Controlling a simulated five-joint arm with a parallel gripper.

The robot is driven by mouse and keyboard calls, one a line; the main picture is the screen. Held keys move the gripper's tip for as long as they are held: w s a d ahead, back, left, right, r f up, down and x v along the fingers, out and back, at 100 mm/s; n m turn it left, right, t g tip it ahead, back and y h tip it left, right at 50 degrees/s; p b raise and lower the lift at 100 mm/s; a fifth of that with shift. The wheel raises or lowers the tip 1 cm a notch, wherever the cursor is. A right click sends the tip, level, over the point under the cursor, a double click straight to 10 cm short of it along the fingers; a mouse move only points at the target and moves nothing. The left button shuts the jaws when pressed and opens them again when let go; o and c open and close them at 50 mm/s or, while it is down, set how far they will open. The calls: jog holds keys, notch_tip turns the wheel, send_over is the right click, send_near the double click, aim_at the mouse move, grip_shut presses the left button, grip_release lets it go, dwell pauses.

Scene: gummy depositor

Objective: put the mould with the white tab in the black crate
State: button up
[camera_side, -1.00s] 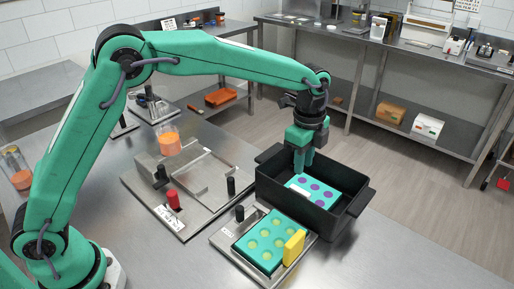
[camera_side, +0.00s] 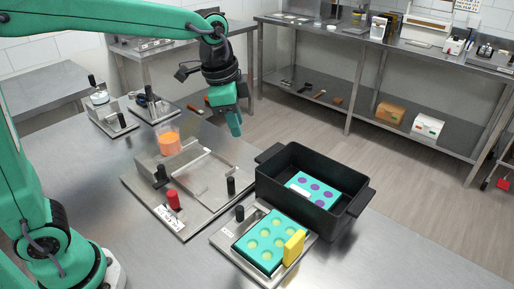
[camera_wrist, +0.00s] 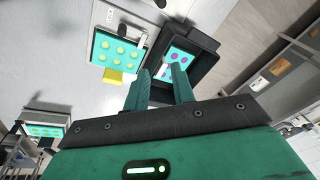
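The teal mould with the white tab (camera_side: 316,190) has purple cavities and lies inside the black crate (camera_side: 359,203), on its floor as far as I can see. It also shows in the wrist view (camera_wrist: 178,58), within the crate (camera_wrist: 204,72). My gripper (camera_side: 235,128) is up in the air behind and left of the crate, clear of the mould. In the wrist view its two fingers (camera_wrist: 159,84) stand apart with nothing between them.
A second teal mould (camera_side: 265,243) with yellow-green cavities and a yellow tab (camera_side: 293,247) sits on a metal plate in front of the crate. The depositor station (camera_side: 203,180) with an orange-filled cup (camera_side: 168,141) and black posts stands to the left.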

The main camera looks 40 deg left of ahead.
jog(key=s+a+n+t, duration=0.1)
jog(key=s+a+n, duration=0.1)
jog(key=s, duration=0.3)
jog(key=s+a+f+n+t, duration=0.1)
jog(key=s+a+n, duration=0.2)
jog(key=s, duration=0.3)
jog(key=s+a+n+t, duration=0.1)
jog(key=s+a+n, duration=0.2)
jog(key=s+n, duration=0.2)
jog(key=shift+s+a+f+y, duration=0.2)
jog(key=shift+s+a+y, duration=0.1)
jog(key=shift+s, duration=0.45)
